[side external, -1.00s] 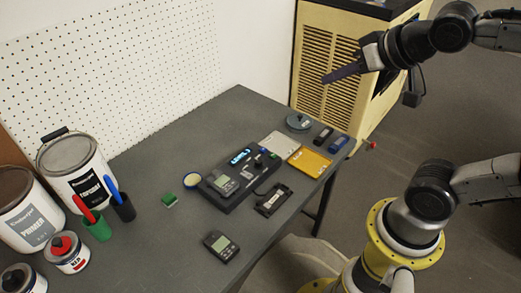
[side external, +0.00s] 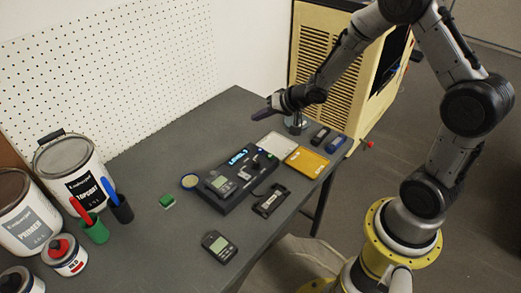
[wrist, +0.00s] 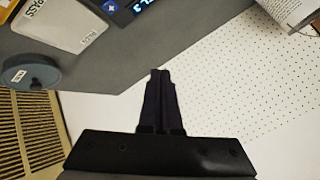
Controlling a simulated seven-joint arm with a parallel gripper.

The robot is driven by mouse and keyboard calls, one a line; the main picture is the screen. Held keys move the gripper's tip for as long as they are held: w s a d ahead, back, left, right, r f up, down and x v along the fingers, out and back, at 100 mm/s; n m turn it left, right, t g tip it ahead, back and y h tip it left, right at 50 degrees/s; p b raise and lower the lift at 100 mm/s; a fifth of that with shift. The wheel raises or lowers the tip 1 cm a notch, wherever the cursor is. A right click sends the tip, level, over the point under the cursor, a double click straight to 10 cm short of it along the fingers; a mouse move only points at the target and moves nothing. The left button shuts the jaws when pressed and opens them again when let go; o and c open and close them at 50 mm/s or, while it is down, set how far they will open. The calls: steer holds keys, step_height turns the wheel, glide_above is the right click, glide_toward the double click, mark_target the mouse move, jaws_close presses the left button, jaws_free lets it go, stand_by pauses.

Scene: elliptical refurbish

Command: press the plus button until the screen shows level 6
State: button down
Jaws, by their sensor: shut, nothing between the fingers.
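The black console (side external: 232,203) stands on the grey table with a lit blue screen (side external: 238,158). The screen appears to read level 3; its end, with a 3, also shows at the top of the wrist view (wrist: 145,5). The blue plus button (wrist: 110,7) is beside the screen in the wrist view and is touched by nothing. My gripper (side external: 269,112) is shut and empty, in the air behind the console toward the table's back edge. In the wrist view my closed fingers (wrist: 160,73) point toward the table edge and pegboard, apart from the button.
A pale tray (side external: 276,141), a yellow tray (side external: 307,161) and a grey round spool (wrist: 30,73) lie right of the console. A handheld meter (side external: 219,246) lies in front. Paint cans (side external: 82,172) and pen cups stand left. The pegboard (side external: 120,80) rises behind.

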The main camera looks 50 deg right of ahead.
mark_target(261, 151)
steer(key=shift+s+d+f, duration=0.2)
steer(key=shift+d+f, duration=0.05)
steer(key=shift+f, duration=0.2)
steer(key=shift+s+d+f, duration=0.2)
steer(key=shift+f, duration=0.25)
steer(key=shift+f, duration=4.4)
steer(key=shift+f, duration=0.1)
steer(key=shift+f, duration=0.3)
